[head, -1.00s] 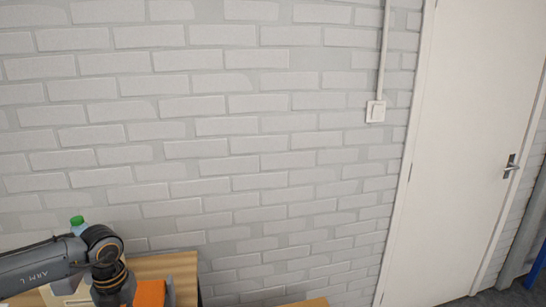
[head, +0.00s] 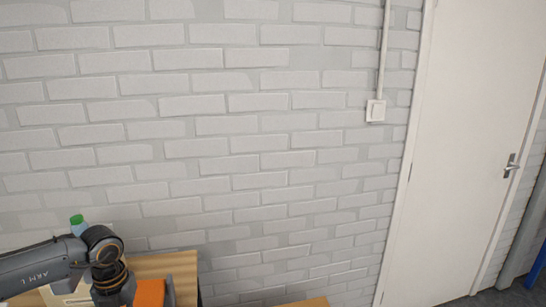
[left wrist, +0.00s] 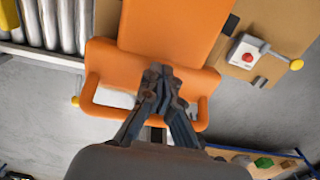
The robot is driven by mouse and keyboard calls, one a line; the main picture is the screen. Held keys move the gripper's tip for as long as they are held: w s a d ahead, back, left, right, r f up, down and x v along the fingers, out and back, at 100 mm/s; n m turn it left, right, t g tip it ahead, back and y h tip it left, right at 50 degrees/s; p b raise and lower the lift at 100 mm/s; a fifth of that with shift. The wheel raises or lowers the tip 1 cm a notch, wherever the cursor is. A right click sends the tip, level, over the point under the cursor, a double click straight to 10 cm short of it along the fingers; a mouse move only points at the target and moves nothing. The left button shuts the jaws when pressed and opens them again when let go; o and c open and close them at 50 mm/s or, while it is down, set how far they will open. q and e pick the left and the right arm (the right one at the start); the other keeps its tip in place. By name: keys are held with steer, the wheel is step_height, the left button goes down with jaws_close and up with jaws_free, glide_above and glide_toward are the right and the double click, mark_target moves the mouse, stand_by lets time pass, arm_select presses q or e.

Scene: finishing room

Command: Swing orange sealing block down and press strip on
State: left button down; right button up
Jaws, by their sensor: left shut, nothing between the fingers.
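The orange sealing block (left wrist: 165,30) fills the top middle of the left wrist view, with a looped orange handle (left wrist: 206,112) at its near end. A small part of the orange block (head: 150,293) shows at the bottom edge of the head view, beside my left wrist. My left gripper (left wrist: 160,75) is shut and empty, its fingertips together over the handle end of the block. I cannot tell whether the fingertips touch it. I cannot make out the strip. My right gripper is in neither view.
A light box with a red button (left wrist: 246,57) and a yellow-knobbed lever (left wrist: 296,64) stand right of the block. Grey rollers or tubes (left wrist: 65,25) lie left of it. A green-capped bottle (head: 77,224) stands behind my left arm, before a brick wall.

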arm_select(q)
steer(key=shift+s+f+b, duration=0.1)
steer(key=shift+f+b, duration=0.4)
steer(key=shift+f, duration=0.3)
stand_by(0.9)
steer(key=shift+r, duration=0.1)
steer(key=shift+r+p, duration=0.65)
steer(key=shift+r, duration=0.15)
steer(key=shift+r+p, duration=1.65)
steer(key=shift+r, duration=1.05)
steer(key=shift+f, duration=0.1)
